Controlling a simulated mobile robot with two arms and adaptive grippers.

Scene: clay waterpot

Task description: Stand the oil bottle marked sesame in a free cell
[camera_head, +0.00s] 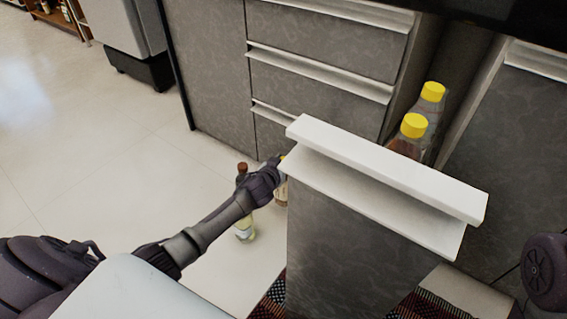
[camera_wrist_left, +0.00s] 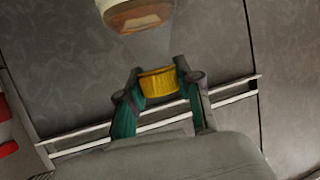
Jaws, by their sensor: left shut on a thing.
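My left gripper (camera_head: 272,168) reaches in from the left, beside the left edge of the pulled-out cabinet front (camera_head: 350,240). It is shut on the yellow cap (camera_wrist_left: 158,83) of a bottle, seen between the fingers in the left wrist view. No sesame marking is readable. Two yellow-capped bottles (camera_head: 433,92) (camera_head: 413,126) stand behind the front, their lower parts hidden. The cells cannot be seen. My right gripper is out of view.
Another bottle with a brown cap (camera_head: 242,167) stands on the floor, partly behind my left arm. Grey drawers (camera_head: 318,85) with pale ledges stand behind. A patterned rug (camera_head: 268,304) lies at the foot of the cabinet front. The floor to the left is clear.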

